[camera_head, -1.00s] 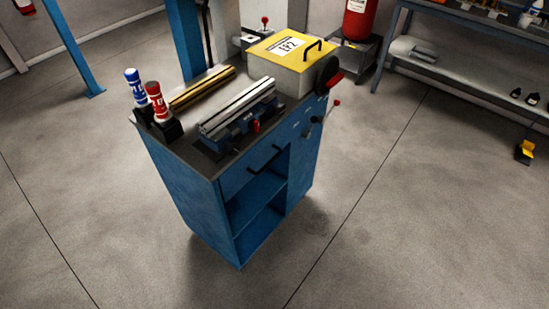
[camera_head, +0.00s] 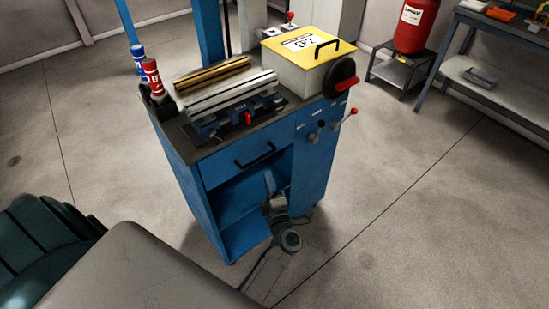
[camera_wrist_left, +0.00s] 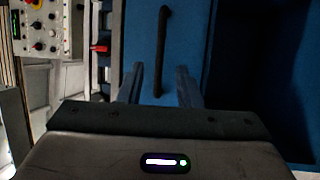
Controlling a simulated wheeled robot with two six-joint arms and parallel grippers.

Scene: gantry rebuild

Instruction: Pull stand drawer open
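The blue stand (camera_head: 180,185) is in the middle of the head view. Its drawer (camera_head: 225,170) sits at the top of the front, looks shut and has a black bar handle (camera_head: 255,156). My left gripper (camera_head: 270,180) is in front of the stand, below and slightly right of the handle in the picture. In the left wrist view the gripper (camera_wrist_left: 160,85) is open, its fingers apart. The handle (camera_wrist_left: 163,45) runs upright there, its lower end between the fingers in the picture. I cannot tell whether they touch. My right gripper is not in view.
Below the drawer is an open shelf space (camera_head: 240,200). On the stand are a vise-like device (camera_head: 230,100), red and blue bottles and a yellow-lidded box (camera_head: 310,60). Floor is free around the stand.

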